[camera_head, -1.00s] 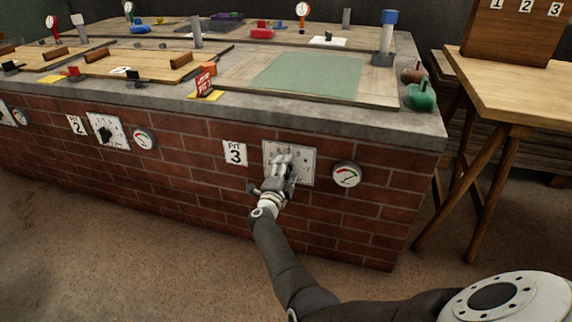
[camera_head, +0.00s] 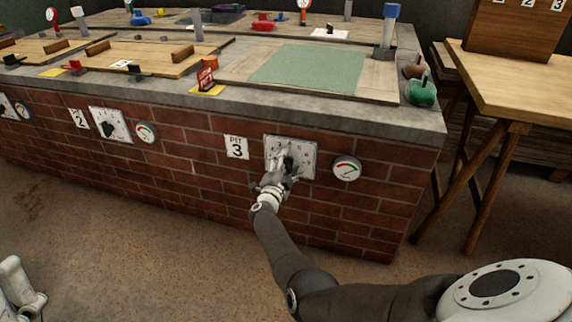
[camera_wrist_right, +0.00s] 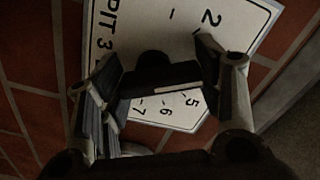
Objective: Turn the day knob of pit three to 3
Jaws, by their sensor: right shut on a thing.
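The pit three dial plate (camera_head: 305,144) is a white square on the brick wall, right of the "PIT 3" sign (camera_head: 236,147). My right gripper (camera_head: 283,164) is at the plate, shut on the dark day knob (camera_head: 289,161). In the right wrist view, the knob (camera_wrist_right: 153,66) sits between the two fingers (camera_wrist_right: 160,83). The dial plate (camera_wrist_right: 250,25) there shows the figures 2, 5, 6 and 7; the fingers and knob hide others. I cannot read which figure the knob points at. A pale part of my left arm (camera_head: 20,285) shows at the lower left edge.
A round gauge (camera_head: 347,169) is just right of the plate. The pit two knob (camera_head: 108,128) and its gauge (camera_head: 146,132) are further left. The stone counter edge (camera_head: 330,118) runs above. A wooden table (camera_head: 510,85) stands at right. The floor in front is clear.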

